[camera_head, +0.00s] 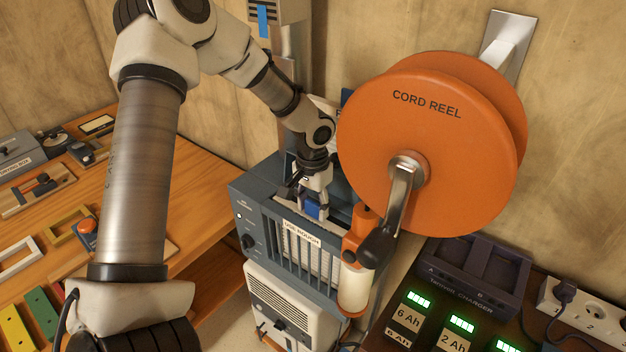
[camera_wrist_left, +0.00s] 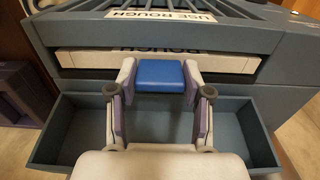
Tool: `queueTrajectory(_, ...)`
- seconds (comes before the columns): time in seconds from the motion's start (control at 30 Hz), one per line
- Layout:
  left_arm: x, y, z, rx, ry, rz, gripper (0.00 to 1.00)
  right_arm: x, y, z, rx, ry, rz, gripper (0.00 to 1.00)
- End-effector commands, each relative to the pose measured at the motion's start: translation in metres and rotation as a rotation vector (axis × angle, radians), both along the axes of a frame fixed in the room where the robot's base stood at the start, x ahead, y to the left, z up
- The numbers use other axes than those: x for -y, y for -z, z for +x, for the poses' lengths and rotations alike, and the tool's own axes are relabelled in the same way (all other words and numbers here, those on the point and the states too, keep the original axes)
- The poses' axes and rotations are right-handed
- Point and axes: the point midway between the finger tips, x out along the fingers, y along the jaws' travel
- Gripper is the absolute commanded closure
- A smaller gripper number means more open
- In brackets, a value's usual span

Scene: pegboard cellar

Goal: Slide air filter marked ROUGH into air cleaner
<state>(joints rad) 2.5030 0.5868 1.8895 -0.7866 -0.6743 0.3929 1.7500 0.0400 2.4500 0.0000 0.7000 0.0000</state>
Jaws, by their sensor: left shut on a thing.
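The air cleaner (camera_head: 246,217) is a blue-grey housing with a barred grille and a white "USE ROUGH" label (camera_head: 300,232); its grille and label also show in the left wrist view (camera_wrist_left: 290,40). The air filter (camera_wrist_left: 85,61) is an off-white panel with a blue tab (camera_wrist_left: 160,75). It lies in the slot under the grille, its marking partly covered but reading like ROUGH. My left gripper (camera_head: 313,208) is shut on the blue tab, one finger on each side. How deep the filter sits is hard to tell. My right gripper is not in view.
A large orange cord reel (camera_head: 430,140) with a crank stands close to the right of my left gripper. A charger (camera_head: 470,270) with lit batteries is at lower right. A wooden bench (camera_head: 200,190) with tools is at left. An open blue-grey bay (camera_wrist_left: 70,130) lies below the slot.

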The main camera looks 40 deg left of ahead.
Motion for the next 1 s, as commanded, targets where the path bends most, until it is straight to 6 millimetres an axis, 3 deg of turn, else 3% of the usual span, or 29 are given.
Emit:
queueTrajectory(0.8, -0.0001, 0.0067, 0.0000, 0.000, 0.000, 0.000, 0.81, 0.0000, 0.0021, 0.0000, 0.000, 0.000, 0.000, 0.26)
queueTrajectory(0.83, -0.0001, 0.0068, 0.0000, 0.000, 0.000, 0.000, 0.47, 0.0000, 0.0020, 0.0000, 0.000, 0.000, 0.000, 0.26)
queueTrajectory(0.9, -0.0001, 0.0065, 0.0000, 0.000, 0.000, 0.000, 0.22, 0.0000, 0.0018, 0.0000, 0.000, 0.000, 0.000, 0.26)
queueTrajectory(1.0, -0.0001, 0.0065, 0.0000, 0.000, 0.000, 0.000, 0.21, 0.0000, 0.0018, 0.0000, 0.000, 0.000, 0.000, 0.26)
